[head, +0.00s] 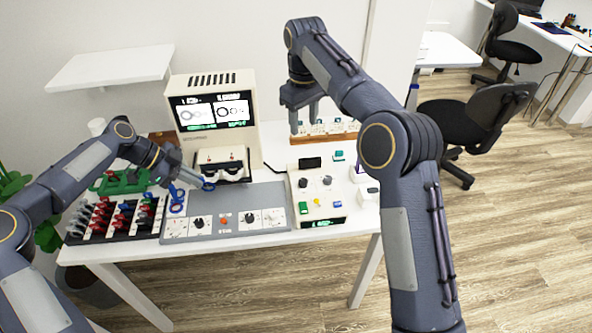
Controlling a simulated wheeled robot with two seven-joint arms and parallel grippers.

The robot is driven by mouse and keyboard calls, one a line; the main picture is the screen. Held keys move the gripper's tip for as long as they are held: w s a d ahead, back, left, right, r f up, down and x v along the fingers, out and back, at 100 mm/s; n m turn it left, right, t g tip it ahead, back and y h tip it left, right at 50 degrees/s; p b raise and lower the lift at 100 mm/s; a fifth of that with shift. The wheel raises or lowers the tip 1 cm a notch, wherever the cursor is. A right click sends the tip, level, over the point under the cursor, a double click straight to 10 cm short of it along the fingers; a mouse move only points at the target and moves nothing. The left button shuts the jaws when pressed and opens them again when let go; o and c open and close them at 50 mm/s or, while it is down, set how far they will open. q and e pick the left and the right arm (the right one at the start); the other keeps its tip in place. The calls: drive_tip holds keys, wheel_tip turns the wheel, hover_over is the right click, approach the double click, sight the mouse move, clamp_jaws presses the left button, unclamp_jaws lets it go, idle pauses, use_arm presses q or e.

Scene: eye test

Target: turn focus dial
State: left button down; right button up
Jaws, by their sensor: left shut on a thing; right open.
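Two black dials sit on the grey panel, a left one (198,222) and a right one (250,218). Small knobs, one dark (303,182) and one grey (327,180), sit on the cream control box (298,212). I cannot read which is the focus dial. My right gripper (307,118) is open and empty, raised behind the control box, near the rack at the wall.
The screen machine (262,128) stands at the back with two ring pictures. A dark rack (90,222) of coloured pieces, a green holder (120,182) and a blue piece (177,204) are at the left. The grey panel (224,196) has free room at its back.

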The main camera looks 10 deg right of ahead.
sight(303, 180)
drive_tip(key=f+m, duration=0.3)
drive_tip(key=f, duration=0.3)
drive_tip(key=f+m, duration=0.3)
drive_tip(key=f, duration=0.4)
drive_tip(key=f+m, duration=0.3)
drive_tip(key=f, duration=0.4)
drive_tip(key=shift+s+f, duration=0.1)
drive_tip(key=shift+s, duration=0.15)
drive_tip(key=shift+c, duration=0.5)
drive_tip(key=c, duration=0.9)
